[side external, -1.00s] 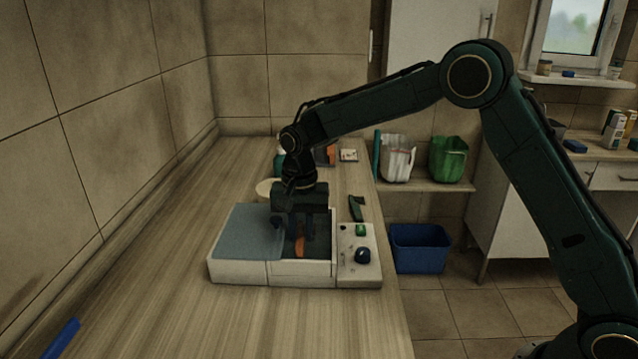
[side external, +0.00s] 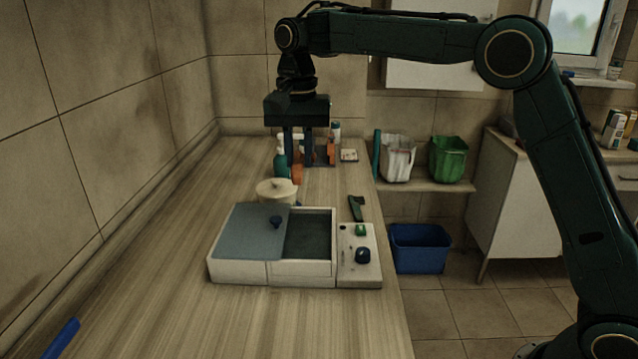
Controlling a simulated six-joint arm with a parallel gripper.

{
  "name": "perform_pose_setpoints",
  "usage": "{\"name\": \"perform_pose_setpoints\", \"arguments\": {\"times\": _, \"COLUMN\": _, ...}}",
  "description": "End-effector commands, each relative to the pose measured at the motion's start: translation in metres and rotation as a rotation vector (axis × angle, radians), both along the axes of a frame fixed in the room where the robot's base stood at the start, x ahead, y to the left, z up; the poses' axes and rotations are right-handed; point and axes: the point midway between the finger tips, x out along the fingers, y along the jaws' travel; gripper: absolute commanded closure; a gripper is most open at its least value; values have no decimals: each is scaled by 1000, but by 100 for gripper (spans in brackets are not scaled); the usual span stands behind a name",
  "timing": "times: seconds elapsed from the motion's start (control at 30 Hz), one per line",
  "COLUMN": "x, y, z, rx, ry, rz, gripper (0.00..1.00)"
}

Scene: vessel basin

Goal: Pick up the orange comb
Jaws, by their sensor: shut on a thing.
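The orange comb (side external: 297,174) hangs between the fingertips of my gripper (side external: 297,160), in the air above the worktop behind the basin. My gripper points down and is shut on the comb. The comb is small in the view and its upper part is hidden by the fingers. The white basin (side external: 303,272) stands on the worktop below and in front of my gripper. A grey-blue lid with a dark knob (side external: 246,240) covers its left part. Its open right part shows a dark, empty-looking inside.
A cream lidded pot (side external: 277,192) stands just behind the basin. Bottles (side external: 281,158) and a dark rack with orange parts (side external: 322,156) stand farther back, partly behind my fingers. A dark green tool (side external: 356,208) lies behind the control panel (side external: 360,262).

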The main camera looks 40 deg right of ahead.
Motion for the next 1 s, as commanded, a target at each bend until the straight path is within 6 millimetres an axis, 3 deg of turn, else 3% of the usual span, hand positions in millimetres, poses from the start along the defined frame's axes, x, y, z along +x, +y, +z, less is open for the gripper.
{"name": "perform_pose_setpoints", "arguments": {"times": 0.3, "x": 0, "y": 0, "z": 20, "rx": 0, "ry": 0, "rz": 0, "gripper": 100}}
{"name": "perform_pose_setpoints", "arguments": {"times": 1.0, "x": 2, "y": -2, "z": 19, "rx": -1, "ry": 2, "rz": -1, "gripper": 100}}
